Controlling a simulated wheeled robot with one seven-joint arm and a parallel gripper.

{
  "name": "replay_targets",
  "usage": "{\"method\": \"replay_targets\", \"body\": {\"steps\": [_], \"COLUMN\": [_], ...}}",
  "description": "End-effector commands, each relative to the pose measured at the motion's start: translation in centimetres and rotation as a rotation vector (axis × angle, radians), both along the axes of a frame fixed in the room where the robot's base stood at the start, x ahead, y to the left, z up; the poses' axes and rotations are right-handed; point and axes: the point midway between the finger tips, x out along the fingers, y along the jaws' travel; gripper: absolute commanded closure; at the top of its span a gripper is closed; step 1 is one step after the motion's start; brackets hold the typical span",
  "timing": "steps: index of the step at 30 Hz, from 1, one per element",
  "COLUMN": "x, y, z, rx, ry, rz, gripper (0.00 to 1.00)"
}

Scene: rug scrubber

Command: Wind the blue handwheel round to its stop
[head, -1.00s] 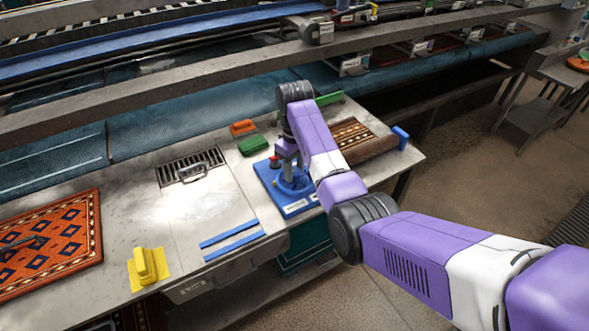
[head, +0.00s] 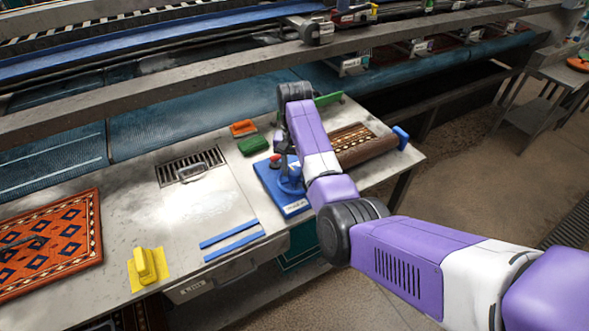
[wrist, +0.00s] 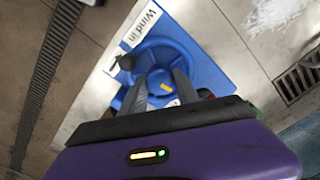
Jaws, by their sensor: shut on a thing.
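The blue handwheel (head: 291,184) sits on a blue base plate (head: 268,187) on the worktop, partly hidden by my arm in the head view. In the wrist view the handwheel (wrist: 180,51) shows from above, on the plate beside a white label reading "Wind in". A small black part (wrist: 127,62) is at the wheel's left side. My gripper (wrist: 160,82) reaches down onto the wheel and is shut on it. In the head view my gripper (head: 283,150) is mostly hidden.
A red knob (head: 275,160) stands at the plate's back. A green brush (head: 252,146) and an orange one (head: 243,128) lie behind it. A rolled rug (head: 365,150) is to the right.

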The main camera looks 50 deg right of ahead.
Motion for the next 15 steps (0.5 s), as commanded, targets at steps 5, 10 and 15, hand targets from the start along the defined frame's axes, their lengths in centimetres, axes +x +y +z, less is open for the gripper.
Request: {"method": "replay_targets", "body": {"steps": [5,10,15], "x": [0.12,0.13,0.15], "y": [0.02,0.00,0.03], "z": [0.19,0.20,0.19], "rx": [0.000,0.000,0.000], "ry": [-0.003,-0.003,-0.003], "rz": [-0.168,-0.330,-0.490], "gripper": [1.00,1.00,1.00]}}
